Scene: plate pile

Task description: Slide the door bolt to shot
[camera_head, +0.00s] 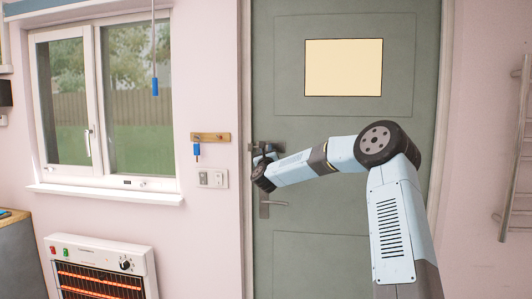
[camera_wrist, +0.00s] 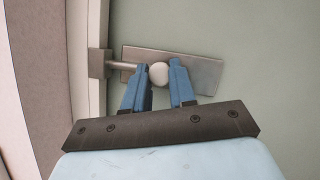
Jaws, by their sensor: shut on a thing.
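The door bolt is on the green door (camera_head: 330,262). In the wrist view its metal backplate (camera_wrist: 205,72) is slightly tilted in the picture, with a round pale knob (camera_wrist: 158,73) on it. The thin rod (camera_wrist: 124,66) runs left from the knob and reaches the keeper (camera_wrist: 97,63) on the door frame; how deep it sits inside is hidden. My gripper (camera_wrist: 160,78) is shut on the knob, one blue finger on each side. In the head view my gripper (camera_head: 263,160) is at the door's left edge, and the arm hides much of the bolt.
A lever door handle (camera_head: 270,204) is just below my gripper. Left of the door are a wooden key rack (camera_head: 210,137), wall switches (camera_head: 211,178) and a window (camera_head: 108,100). A glowing heater (camera_head: 100,268) stands at lower left. A towel rail (camera_head: 515,170) is at right.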

